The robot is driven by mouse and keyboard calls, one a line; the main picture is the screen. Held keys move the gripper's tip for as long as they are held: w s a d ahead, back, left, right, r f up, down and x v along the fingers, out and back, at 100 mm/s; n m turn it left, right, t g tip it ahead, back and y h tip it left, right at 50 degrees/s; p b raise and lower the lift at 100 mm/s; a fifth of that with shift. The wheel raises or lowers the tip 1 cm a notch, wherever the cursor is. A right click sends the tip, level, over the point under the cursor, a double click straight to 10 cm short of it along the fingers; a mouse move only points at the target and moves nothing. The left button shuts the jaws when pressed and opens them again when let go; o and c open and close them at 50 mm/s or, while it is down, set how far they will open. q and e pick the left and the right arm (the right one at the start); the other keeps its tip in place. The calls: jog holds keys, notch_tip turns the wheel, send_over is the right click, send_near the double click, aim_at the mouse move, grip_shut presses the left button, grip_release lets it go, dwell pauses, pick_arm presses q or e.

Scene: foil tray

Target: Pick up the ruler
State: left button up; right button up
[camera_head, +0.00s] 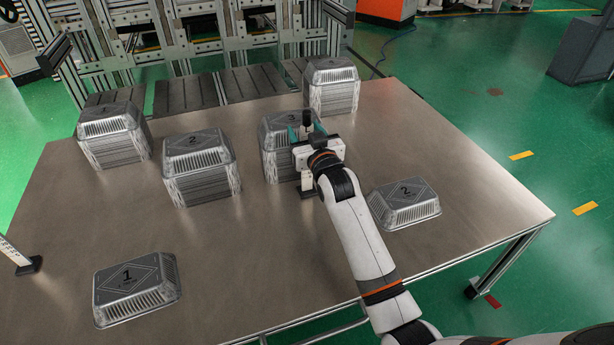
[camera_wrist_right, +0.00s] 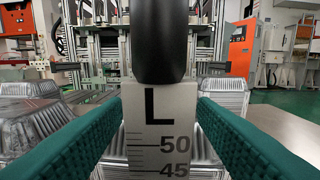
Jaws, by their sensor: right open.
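An upright white ruler (camera_wrist_right: 160,130) with a black "L" and the marks 50 and 45 stands straight ahead in the right wrist view, under a rounded black top. In the head view its black foot (camera_head: 306,191) shows on the table below my right gripper. My right gripper (camera_head: 307,132) is open; its teal fingers, also in the right wrist view (camera_wrist_right: 162,106), lie on either side of the ruler with visible gaps. Part of another white ruler (camera_head: 14,252) on a black foot shows at the left edge. My left gripper is not in view.
Stacks of foil trays marked 1 (camera_head: 112,138), 2 (camera_head: 200,172) and 3 (camera_head: 273,166), and another stack (camera_head: 332,90), stand along the back. Single trays lie front left (camera_head: 137,290) and right (camera_head: 404,205). The front middle of the table (camera_head: 240,250) is clear.

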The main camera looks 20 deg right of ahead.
jog(key=shift+w, duration=0.45)
jog(key=shift+c, duration=0.2)
grip_shut()
jog(key=shift+r, duration=0.2)
